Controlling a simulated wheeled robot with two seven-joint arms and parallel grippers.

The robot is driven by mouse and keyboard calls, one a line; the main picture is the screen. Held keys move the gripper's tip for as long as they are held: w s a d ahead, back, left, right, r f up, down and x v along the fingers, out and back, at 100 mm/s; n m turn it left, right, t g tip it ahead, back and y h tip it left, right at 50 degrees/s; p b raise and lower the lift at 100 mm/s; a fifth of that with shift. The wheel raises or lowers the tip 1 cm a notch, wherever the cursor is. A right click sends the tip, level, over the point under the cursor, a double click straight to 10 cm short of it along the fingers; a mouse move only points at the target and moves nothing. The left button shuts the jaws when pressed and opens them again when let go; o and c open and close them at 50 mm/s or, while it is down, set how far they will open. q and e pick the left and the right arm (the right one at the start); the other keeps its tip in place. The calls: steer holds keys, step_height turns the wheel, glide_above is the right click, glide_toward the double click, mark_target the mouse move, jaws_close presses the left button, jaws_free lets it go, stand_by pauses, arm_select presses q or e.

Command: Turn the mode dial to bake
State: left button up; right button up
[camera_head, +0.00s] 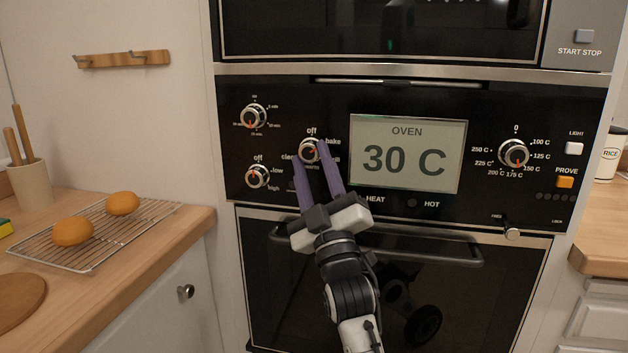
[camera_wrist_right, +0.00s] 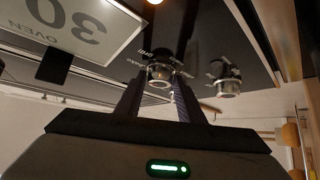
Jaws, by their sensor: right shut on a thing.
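The mode dial (camera_head: 311,150) is a silver knob on the black oven panel. It has "off" above it and "bake" at its upper right. A red mark shows on its face, but which label it points to is hard to read. My right gripper (camera_head: 308,149) has its two purple fingers on either side of this dial, shut on it from below. In the right wrist view the dial (camera_wrist_right: 160,75) sits between the fingertips. The fingers hide some of the labels around it. My left gripper is not in view.
The oven display (camera_head: 408,155) reads 30 C. A timer dial (camera_head: 253,116) and a lower dial (camera_head: 257,176) sit left of the mode dial. A temperature dial (camera_head: 513,153) is at right. The oven door handle (camera_head: 420,256) runs below, behind my right arm.

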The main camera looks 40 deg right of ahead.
steer(key=shift+w+f+m+h+b, duration=0.1)
steer(key=shift+f+m+h+b, duration=0.15)
steer(key=shift+m+h, duration=0.25)
steer(key=shift+r, duration=0.2)
steer(key=o, duration=1.1)
steer(key=shift+c, duration=0.2)
step_height(320, 180, up, 9)
steer(key=shift+p, duration=0.95)
steer(key=shift+r, duration=0.55)
steer(key=shift+f, duration=0.1)
